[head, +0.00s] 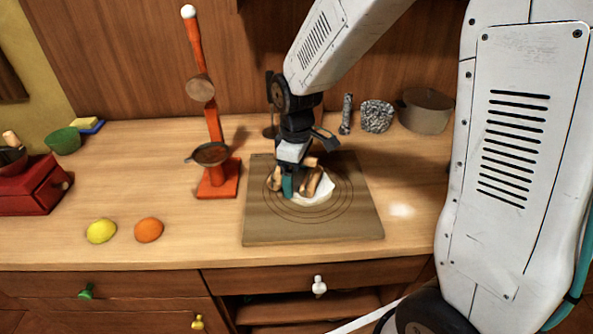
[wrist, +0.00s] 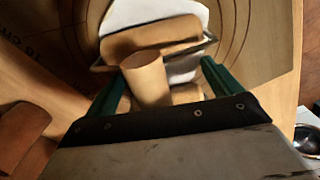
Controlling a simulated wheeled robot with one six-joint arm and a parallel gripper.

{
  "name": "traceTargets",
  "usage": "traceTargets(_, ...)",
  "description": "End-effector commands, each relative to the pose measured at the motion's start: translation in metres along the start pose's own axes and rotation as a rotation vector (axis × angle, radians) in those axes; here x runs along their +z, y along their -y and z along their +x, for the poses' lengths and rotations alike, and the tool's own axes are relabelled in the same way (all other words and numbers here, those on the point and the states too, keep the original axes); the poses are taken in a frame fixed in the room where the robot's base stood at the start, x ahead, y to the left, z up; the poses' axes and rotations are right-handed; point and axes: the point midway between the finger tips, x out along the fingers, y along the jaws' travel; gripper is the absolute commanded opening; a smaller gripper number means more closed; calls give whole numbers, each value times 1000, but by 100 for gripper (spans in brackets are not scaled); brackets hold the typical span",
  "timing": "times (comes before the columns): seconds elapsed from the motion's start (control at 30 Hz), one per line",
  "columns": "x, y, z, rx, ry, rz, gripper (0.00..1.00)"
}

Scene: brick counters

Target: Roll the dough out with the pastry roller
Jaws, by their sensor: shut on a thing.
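The pastry roller (head: 313,180) is wooden and sits over the dough, partly hidden by my gripper (head: 289,188). In the wrist view, its upright tan handle (wrist: 146,80) stands between my green fingers, with the roller's wooden barrel (wrist: 152,38) and metal frame beyond. My gripper is shut on the roller and points down. The dough (head: 322,191) is a flat white piece under the roller; it also shows in the wrist view (wrist: 150,12). I cannot tell whether the barrel touches it. The dough lies on a square wooden board (head: 310,230) marked with rings.
An orange stand (head: 217,180) with a dark pan is left of the board. A lemon (head: 101,231) and an orange (head: 149,230) lie near the front edge. A grey pot (head: 425,112) and speckled mortar (head: 377,117) stand behind. A red box (head: 30,188) is far left.

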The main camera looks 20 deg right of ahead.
Motion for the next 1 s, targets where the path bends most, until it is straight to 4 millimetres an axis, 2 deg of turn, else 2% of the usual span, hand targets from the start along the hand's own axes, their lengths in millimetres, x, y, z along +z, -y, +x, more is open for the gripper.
traceTargets(0.27,4,0,1,0,0,1,63)
traceTargets(0.5,24,0,-1,1,-1,2,63)
traceTargets(0.77,34,0,0,0,0,0,63)
traceTargets(1.0,53,0,2,-1,1,2,63)
